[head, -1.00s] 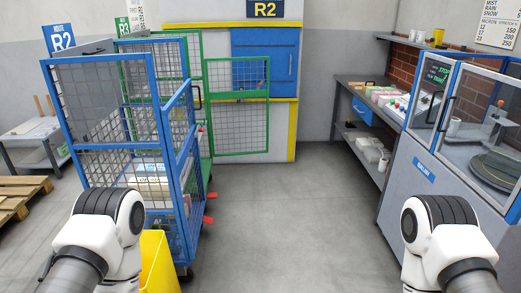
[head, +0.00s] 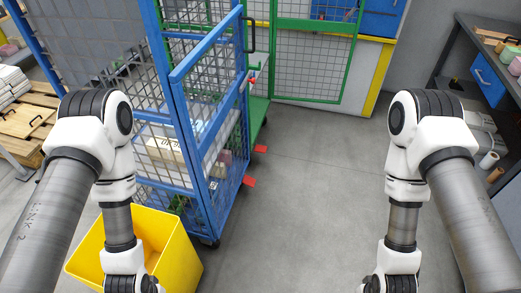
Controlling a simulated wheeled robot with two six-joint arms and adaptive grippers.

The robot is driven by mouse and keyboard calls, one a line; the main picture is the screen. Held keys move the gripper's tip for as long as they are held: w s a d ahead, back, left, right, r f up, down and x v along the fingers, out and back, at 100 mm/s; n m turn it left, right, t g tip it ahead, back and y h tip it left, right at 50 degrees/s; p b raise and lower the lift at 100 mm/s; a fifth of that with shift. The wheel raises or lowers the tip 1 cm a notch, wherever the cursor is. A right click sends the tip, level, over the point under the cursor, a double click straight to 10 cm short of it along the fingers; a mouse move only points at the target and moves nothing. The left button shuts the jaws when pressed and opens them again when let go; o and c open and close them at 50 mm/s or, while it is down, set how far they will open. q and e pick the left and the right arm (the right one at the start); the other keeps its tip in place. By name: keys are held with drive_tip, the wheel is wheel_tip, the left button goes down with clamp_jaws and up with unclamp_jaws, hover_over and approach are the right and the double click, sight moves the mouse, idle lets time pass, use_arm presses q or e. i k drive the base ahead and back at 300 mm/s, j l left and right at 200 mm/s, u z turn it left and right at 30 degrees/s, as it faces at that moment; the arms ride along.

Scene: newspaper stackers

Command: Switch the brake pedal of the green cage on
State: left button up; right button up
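The green cage (head: 258,112) stands behind the blue cage (head: 205,128), which hides most of it. The green cage's mesh door (head: 313,60) is swung out to the right. Two red pedals stick out to the right near the floor. The farther red pedal (head: 262,149) is at the green cage's base, and the nearer red pedal (head: 249,181) is at the blue cage's base. I cannot tell either pedal's on or off position. My two arms reach in from left and right, well short of the pedals. Both grippers are below the picture's edge.
A yellow bin (head: 180,245) stands in front of the blue cage, beside my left arm. Clear grey floor (head: 310,190) lies right of the cages. A wooden pallet (head: 20,130) is at left, and a dark shelf bench (head: 470,60) is at right.

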sight(259, 149)
drive_tip(key=i+l+u, duration=0.1)
drive_tip(key=u, duration=0.9)
drive_tip(key=i+l+u, duration=0.15)
drive_tip(key=l+u, duration=0.25)
drive_tip(key=l, duration=0.2)
drive_tip(key=i+l+u, duration=0.1)
drive_tip(key=l+u, duration=0.3)
drive_tip(key=l, duration=0.2)
drive_tip(key=l+u, duration=0.4)
drive_tip(key=l, duration=1.05)
drive_tip(key=k+l+u, duration=0.1)
drive_tip(key=l, duration=0.7)
drive_tip(key=k+l, duration=0.1)
drive_tip(key=l, duration=0.7)
